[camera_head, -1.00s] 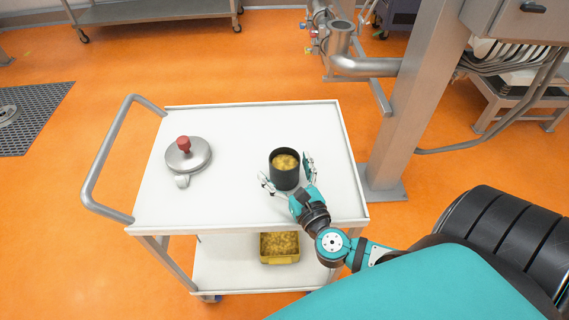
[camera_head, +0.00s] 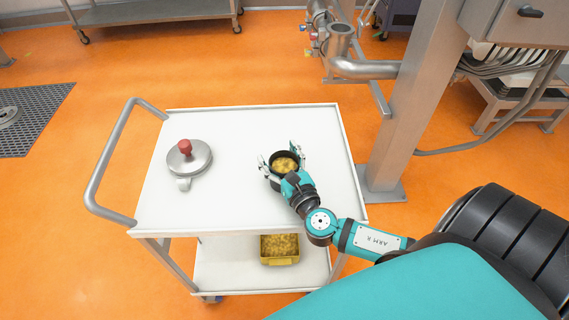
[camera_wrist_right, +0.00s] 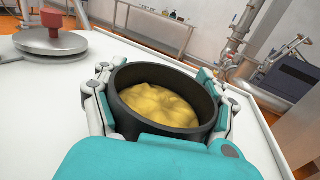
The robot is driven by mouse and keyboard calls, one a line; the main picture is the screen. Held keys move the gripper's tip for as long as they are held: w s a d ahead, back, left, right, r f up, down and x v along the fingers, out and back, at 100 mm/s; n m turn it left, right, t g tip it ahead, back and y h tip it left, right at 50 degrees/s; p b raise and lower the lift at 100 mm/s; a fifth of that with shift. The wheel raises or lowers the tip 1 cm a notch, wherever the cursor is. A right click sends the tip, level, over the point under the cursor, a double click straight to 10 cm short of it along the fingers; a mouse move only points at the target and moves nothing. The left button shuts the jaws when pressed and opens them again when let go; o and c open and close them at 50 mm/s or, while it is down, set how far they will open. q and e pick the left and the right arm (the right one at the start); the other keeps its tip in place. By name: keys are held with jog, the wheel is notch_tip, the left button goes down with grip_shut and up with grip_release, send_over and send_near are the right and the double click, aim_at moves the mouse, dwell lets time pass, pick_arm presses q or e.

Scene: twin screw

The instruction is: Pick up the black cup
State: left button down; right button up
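The black cup (camera_head: 276,156), with yellow contents, stands upright on the white cart top, right of its middle. My right gripper (camera_head: 280,158) reaches it from the front right, with one finger on each side. In the right wrist view the cup (camera_wrist_right: 130,122) fills the space between the fingers (camera_wrist_right: 160,95), which appear to press on its walls. The gripper is shut on it. The palm hides the cup's near lower side. My left gripper is not in view.
A round metal lid (camera_head: 196,162) with a red knob lies at the left of the cart top (camera_head: 235,205). A yellow container (camera_head: 279,249) sits on the lower shelf. A metal post (camera_head: 410,110) stands right of the cart. The cart's middle is clear.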

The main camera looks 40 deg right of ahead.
jog(key=c, duration=0.5)
jog(key=shift+c, duration=0.9)
